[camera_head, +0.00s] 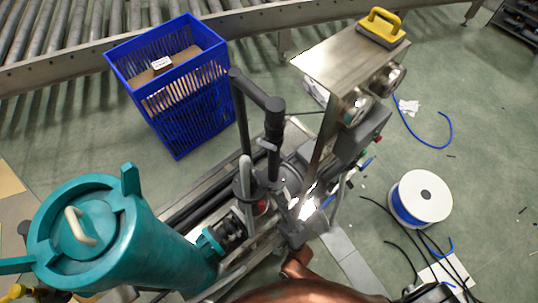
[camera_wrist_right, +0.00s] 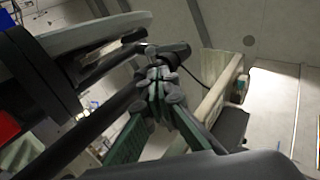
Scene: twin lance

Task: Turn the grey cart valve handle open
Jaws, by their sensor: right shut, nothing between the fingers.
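My right gripper (camera_head: 284,203) is in the middle of the head view, among the pipes of the metal cart. In the right wrist view its fingertips (camera_wrist_right: 160,82) are together and hold nothing. A dark grey pipe (camera_head: 245,110) with a bent top rises from the cart just above the gripper. A pale grey curved lever (camera_head: 246,178) stands to its left; I cannot tell for sure which part is the valve handle. In the wrist view a dark cylindrical part (camera_wrist_right: 176,50) lies just beyond the fingertips; contact is unclear. My left gripper is not in view.
A teal tank (camera_head: 130,240) stands at the left. A blue crate (camera_head: 185,105) is behind the cart.

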